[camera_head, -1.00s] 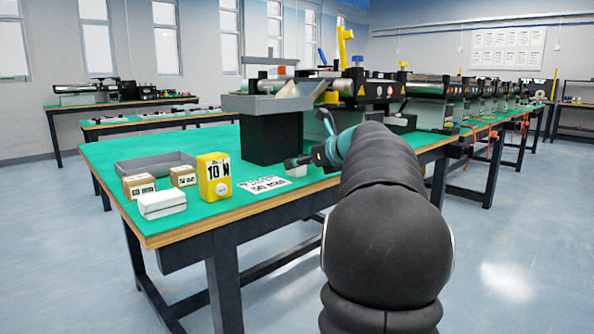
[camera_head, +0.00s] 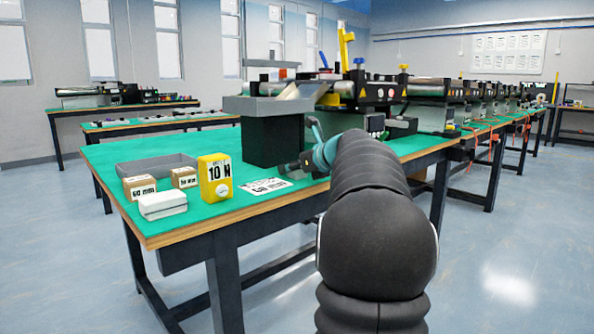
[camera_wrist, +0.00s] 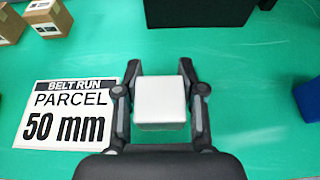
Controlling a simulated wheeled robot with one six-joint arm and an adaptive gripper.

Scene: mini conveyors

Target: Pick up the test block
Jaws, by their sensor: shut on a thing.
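A plain white block (camera_wrist: 160,108), which I take as the test block, sits between the two fingers of my gripper (camera_wrist: 159,70) in the wrist view. My gripper is shut on it, one finger at each side. In the head view my gripper (camera_head: 297,166) is low over the green table, right of the printed card, and the block is hidden by it and my arm. Whether the block touches the table is hard to tell. The card (camera_wrist: 62,112) reads "BELT RUN PARCEL 50 mm" and lies left of my gripper in the wrist view.
A yellow 10 N block (camera_head: 215,180), a white box (camera_head: 162,205), two cardboard boxes (camera_head: 139,188) and a grey tray (camera_head: 128,170) stand at the table's left. A dark bin (camera_head: 272,140) and a conveyor (camera_head: 350,88) are behind my gripper. A blue object (camera_wrist: 308,100) is at right.

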